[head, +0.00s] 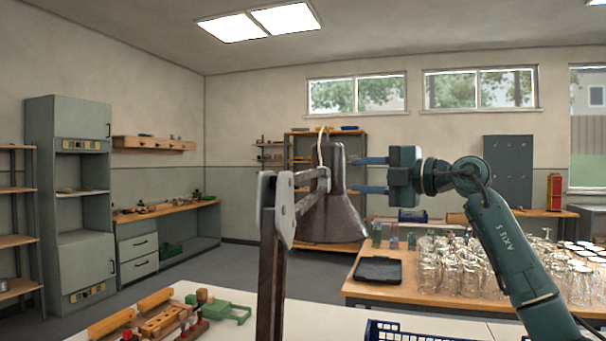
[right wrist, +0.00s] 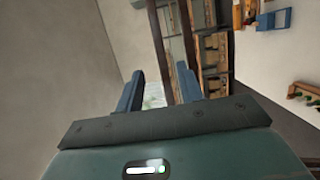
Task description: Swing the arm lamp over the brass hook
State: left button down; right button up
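The arm lamp has a dark, worn cone shade (head: 335,205) and a jointed metal arm (head: 272,265) rising in the middle foreground of the head view. The shade hangs with its wide end down, tilted to the lower right. My right gripper (head: 353,175) is just right of the shade's upper part, fingers pointing left at it. I cannot tell whether they touch it. The right wrist view shows the two blue fingers (right wrist: 159,75) apart, with nothing clearly held between them. I cannot make out the brass hook. My left gripper is not in view.
The white bench holds wooden blocks and rollers (head: 160,318), a green piece (head: 228,312) and a blue basket (head: 400,333). Behind it, a wooden table (head: 400,290) carries a black tray (head: 378,270) and many glass jars (head: 460,275). Bare bench lies around the lamp arm.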

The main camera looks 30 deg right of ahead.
aim_at(316, 172)
jog(key=p+x, duration=0.1)
jog(key=x, duration=0.4)
jog(key=p+x, duration=0.2)
jog(key=x, duration=0.3)
jog(key=shift+w+a+r, duration=0.2)
jog(key=shift+w+a, duration=0.05)
jog(key=shift+x, duration=0.8)
jog(key=shift+f, duration=0.15)
grip_shut()
